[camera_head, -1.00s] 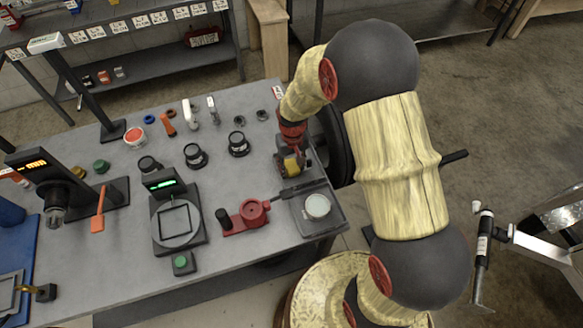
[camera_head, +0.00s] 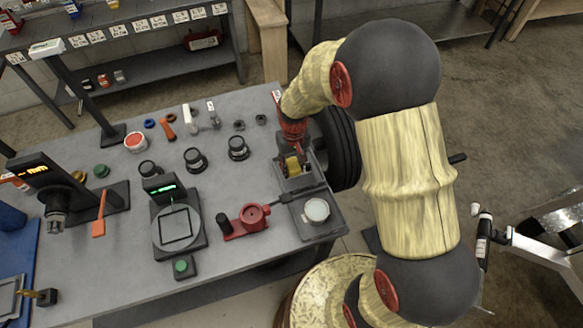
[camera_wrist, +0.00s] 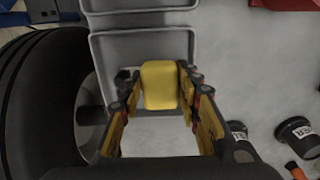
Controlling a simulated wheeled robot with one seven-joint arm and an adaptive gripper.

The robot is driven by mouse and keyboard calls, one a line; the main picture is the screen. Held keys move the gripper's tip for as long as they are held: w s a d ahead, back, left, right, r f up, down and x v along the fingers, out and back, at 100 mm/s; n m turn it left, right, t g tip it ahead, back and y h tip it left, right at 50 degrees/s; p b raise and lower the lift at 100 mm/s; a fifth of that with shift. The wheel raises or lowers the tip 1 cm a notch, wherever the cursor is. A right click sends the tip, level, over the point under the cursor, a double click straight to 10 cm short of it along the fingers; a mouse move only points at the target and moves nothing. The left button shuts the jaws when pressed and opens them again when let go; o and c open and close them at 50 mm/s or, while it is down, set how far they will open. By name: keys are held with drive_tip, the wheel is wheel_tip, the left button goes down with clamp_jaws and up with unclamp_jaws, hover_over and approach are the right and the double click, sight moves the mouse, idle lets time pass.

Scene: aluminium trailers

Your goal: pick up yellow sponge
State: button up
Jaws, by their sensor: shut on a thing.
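The yellow sponge (camera_wrist: 160,85) stands between the two fingers of my gripper (camera_wrist: 162,92) in the wrist view. The fingers are shut on its sides. In the head view my gripper (camera_head: 293,160) points down at the right end of the grey workbench (camera_head: 215,118), over a small grey tray (camera_head: 296,184). The sponge is small there and partly hidden by my gripper. I cannot tell whether it touches the tray floor.
A black tyre (camera_head: 338,147) stands close beside the bench's right edge. A red fixture (camera_head: 252,215) and a grey plate with a pale round disc (camera_head: 317,210) lie in front of the tray. Several dark cylinders stand to the left.

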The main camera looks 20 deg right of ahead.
drive_tip(key=s+d+r+p, duration=0.2)
drive_tip(key=s+d+r, duration=0.1)
drive_tip(key=s+r, duration=0.6)
drive_tip(key=shift+s, duration=1.95)
drive_tip(key=shift+d, duration=0.1)
drive_tip(key=shift+o, duration=1.4)
drive_tip(key=c, duration=0.5)
drive_tip(key=shift+o, duration=0.2)
